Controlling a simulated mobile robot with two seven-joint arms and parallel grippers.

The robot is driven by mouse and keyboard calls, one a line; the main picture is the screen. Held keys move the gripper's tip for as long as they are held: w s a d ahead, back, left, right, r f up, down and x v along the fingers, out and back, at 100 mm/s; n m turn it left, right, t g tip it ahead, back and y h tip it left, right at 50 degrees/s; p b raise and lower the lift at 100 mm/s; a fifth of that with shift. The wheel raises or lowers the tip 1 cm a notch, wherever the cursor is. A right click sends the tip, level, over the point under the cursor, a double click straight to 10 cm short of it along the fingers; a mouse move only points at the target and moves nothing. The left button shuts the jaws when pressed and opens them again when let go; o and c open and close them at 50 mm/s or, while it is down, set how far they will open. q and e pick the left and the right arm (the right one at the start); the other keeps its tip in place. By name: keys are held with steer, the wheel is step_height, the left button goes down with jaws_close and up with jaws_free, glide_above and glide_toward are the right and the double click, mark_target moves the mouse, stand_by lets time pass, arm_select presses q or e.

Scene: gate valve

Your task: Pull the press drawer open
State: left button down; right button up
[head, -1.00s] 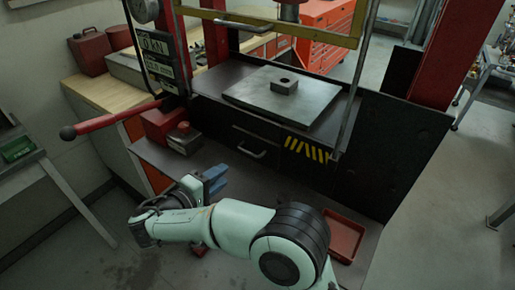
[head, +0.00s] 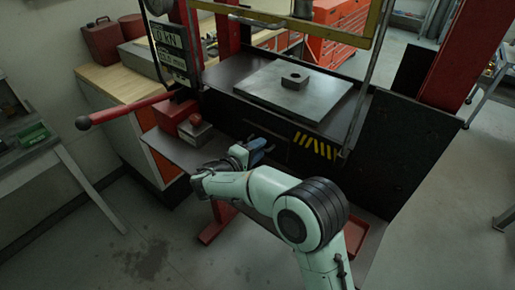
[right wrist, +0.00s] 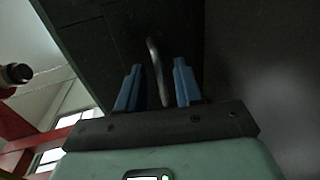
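The press drawer (head: 279,147) is a dark front panel under the press bed, left of the yellow stripes. It looks closed. My right gripper (head: 262,148) is at the drawer front and covers its handle in the head view. In the right wrist view, the curved metal handle (right wrist: 154,72) stands between the two blue fingers of my right gripper (right wrist: 157,84). The fingers are open, with a gap on each side of the handle. My left gripper is not in view.
A steel plate with a holed block (head: 296,78) lies on the press bed above. A red box (head: 174,116) sits on the shelf at left, and the red press lever (head: 125,108) sticks out left. A red tray (head: 355,235) is low at right, partly behind my arm.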

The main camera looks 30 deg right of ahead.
jaws_close()
stand_by(1.5)
